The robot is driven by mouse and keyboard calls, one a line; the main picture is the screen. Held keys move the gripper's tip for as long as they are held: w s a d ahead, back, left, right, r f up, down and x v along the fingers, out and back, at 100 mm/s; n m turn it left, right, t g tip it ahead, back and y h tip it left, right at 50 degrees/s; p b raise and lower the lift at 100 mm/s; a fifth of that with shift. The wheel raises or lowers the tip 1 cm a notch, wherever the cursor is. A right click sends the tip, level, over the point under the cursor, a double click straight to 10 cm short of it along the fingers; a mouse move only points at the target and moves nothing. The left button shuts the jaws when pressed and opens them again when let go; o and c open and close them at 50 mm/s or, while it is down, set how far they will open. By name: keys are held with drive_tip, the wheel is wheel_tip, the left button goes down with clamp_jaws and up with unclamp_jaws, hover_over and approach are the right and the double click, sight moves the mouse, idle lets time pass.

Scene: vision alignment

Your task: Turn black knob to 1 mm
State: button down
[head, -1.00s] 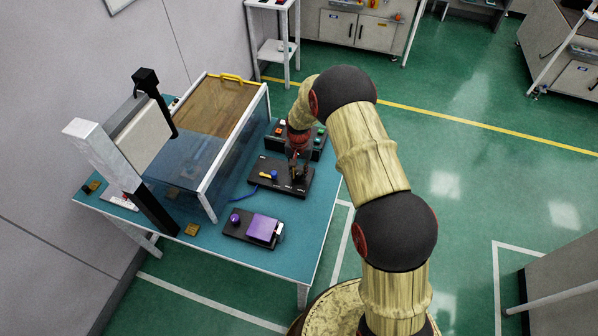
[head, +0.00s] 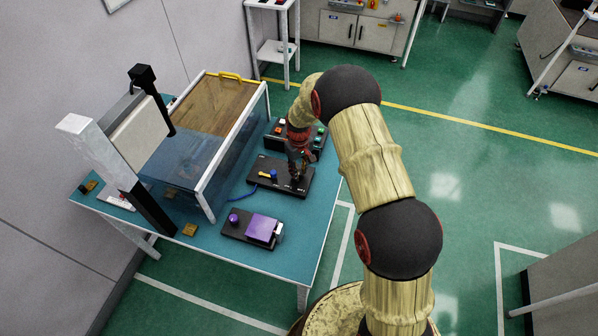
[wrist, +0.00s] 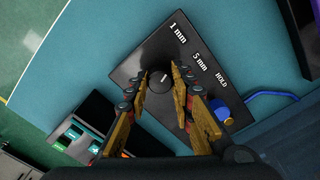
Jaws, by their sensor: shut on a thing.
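The black knob (wrist: 159,82) sits on a dark control panel (wrist: 143,57) in the wrist view. White labels on the panel read 1 mm (wrist: 178,32), 5 mm (wrist: 200,61) and HOLD. A short white mark shows on the knob's top, but I cannot tell exactly which label it points to. My gripper (wrist: 162,74) is shut on the knob, one finger on each side. In the head view my gripper (head: 297,183) reaches down onto the same panel (head: 273,185) and hides the knob.
A blue knob (wrist: 221,108) with a yellow lever stands on the same panel. A box with coloured buttons (head: 280,127) lies behind. A purple device (head: 262,228) sits in front. A clear-walled enclosure (head: 218,170) stands to the left on the teal table (head: 305,235).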

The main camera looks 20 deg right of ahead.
drive_tip(key=shift+n, duration=1.1)
drive_tip(key=c, duration=1.5)
unclamp_jaws()
drive_tip(key=shift+c, duration=0.2)
wheel_tip(320, 180, up, 12)
